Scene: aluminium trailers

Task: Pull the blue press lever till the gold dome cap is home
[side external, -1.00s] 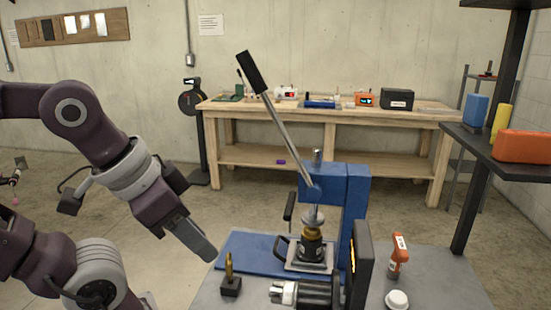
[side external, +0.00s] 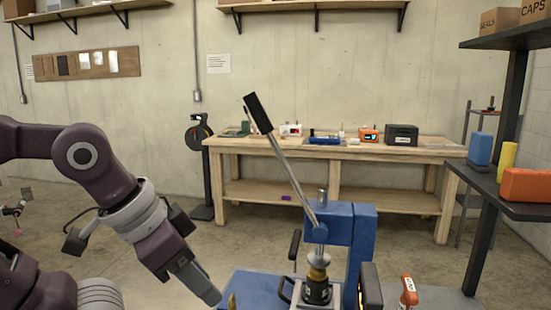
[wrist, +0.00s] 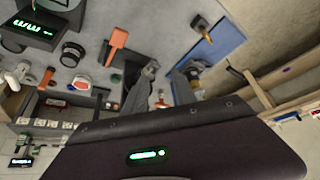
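The blue press (side external: 350,225) stands on a blue base (side external: 255,285) in the side view. Its lever (side external: 290,175), a steel rod with a black grip (side external: 258,113), is raised and leans up to the left. The gold dome cap (side external: 318,273) is partly visible under the silver ram, on top of a dark cylinder (side external: 316,293); I cannot tell how far it is seated. My gripper (side external: 208,291) is left of the press, pointing down, well below the lever grip and apart from it. In the wrist view my gripper's two grey fingers (wrist: 162,88) are spread, with nothing seen between them.
An orange-handled tool (side external: 408,290) is right of the press. A dark shelf rack (side external: 500,180) with blue, yellow and orange items stands at the right. A wooden bench (side external: 335,152) is behind. The space between my arm and the lever looks clear.

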